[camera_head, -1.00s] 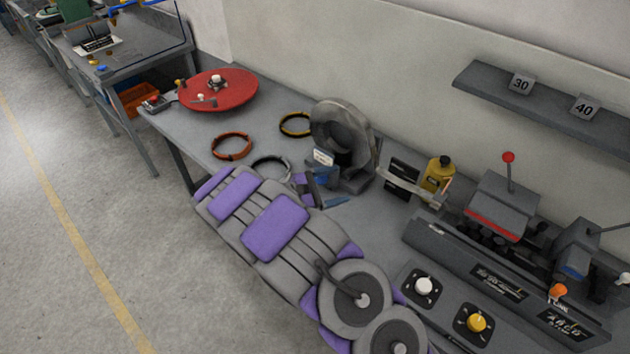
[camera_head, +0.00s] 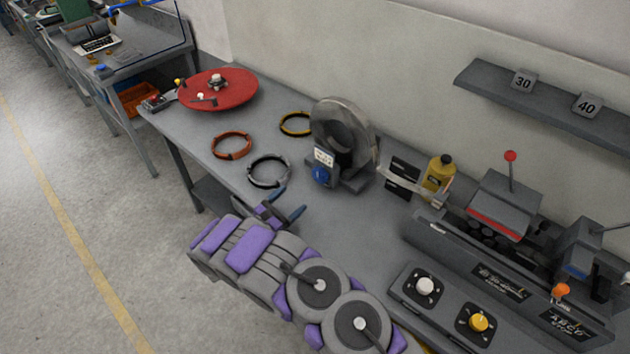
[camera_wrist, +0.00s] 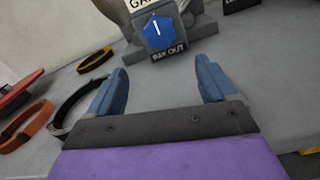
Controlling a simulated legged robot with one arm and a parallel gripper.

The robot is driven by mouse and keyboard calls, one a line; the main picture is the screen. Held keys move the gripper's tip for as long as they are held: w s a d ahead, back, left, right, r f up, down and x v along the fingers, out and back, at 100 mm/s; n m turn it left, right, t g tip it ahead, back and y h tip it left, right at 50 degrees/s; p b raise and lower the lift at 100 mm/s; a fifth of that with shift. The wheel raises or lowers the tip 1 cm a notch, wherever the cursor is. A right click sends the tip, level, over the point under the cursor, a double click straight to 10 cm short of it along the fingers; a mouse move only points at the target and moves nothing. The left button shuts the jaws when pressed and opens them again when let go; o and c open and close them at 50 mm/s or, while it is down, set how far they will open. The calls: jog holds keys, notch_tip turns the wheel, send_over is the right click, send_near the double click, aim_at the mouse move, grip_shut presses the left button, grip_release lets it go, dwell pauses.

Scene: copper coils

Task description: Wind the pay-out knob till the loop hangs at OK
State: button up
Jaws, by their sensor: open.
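The blue pay-out knob (camera_head: 321,176) is on the front of the grey coil stand (camera_head: 352,183), below a white card. In the wrist view the knob (camera_wrist: 158,32) has a white mark pointing roughly up, above a "PAY OUT" label (camera_wrist: 169,52). The coil (camera_head: 343,130) stands above it. A pale strip (camera_head: 408,186) runs from it rightward past a dark plate (camera_head: 402,178); its sag and any OK mark are too small to read. My gripper (camera_head: 289,204) is open and empty, apart from the knob, which lies ahead of its blue fingers (camera_wrist: 160,72) in the wrist view.
A grey ring (camera_head: 269,170), an orange ring (camera_head: 232,145) and a yellow-black ring (camera_head: 295,124) lie left of the stand. A red disc (camera_head: 217,90) is at the far left. A yellow bottle (camera_head: 438,175) and machine (camera_head: 500,210) stand right. Panel knobs (camera_head: 424,286) are near my arm.

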aim_at(317, 178)
jog(key=b+x, duration=0.1)
jog(key=x, duration=1.1)
jog(key=shift+w+d+b, duration=0.2)
jog(key=shift+w+b, duration=0.05)
jog(key=shift+b, duration=0.1)
jog(key=c, duration=1.1)
